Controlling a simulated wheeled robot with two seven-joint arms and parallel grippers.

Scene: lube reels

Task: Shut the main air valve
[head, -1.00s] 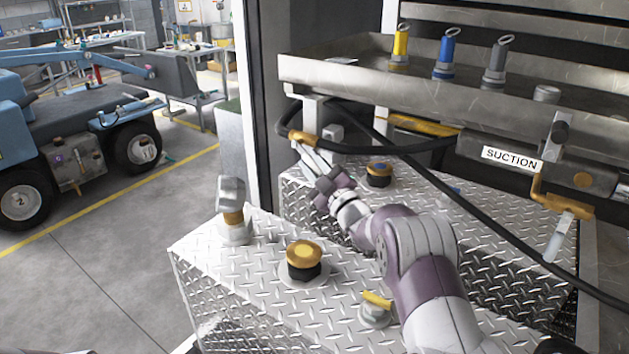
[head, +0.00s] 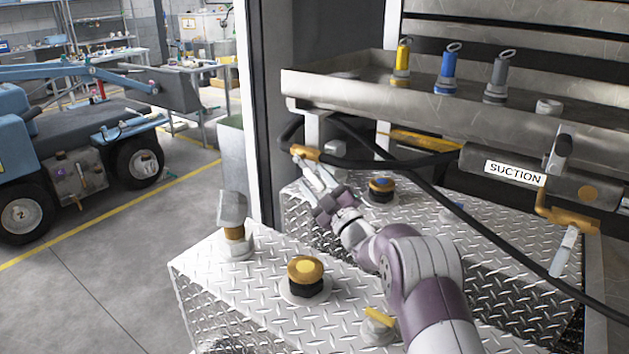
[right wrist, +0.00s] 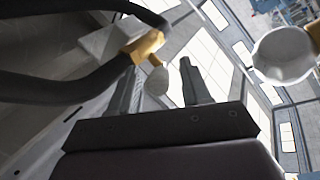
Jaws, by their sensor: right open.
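A brass valve body (head: 305,152) sits on the black hose under the left end of the metal tray. It also shows in the right wrist view (right wrist: 143,46), with a pale rounded handle end (right wrist: 157,82) below it. My right gripper (head: 308,170) is just below and in front of this valve, fingers pointing up at it. In the right wrist view the two dark fingers (right wrist: 160,85) are apart, with the handle end showing between them. I cannot tell whether they touch it. My left gripper is not in view.
A black hose (head: 400,163) runs right from the valve. A "SUCTION" pipe (head: 515,173) with a brass valve (head: 568,216) is at the right. A brass-capped knob (head: 305,272), a grey-headed post (head: 233,222) and a yellow-handled fitting (head: 380,322) stand on the tread-plate boxes.

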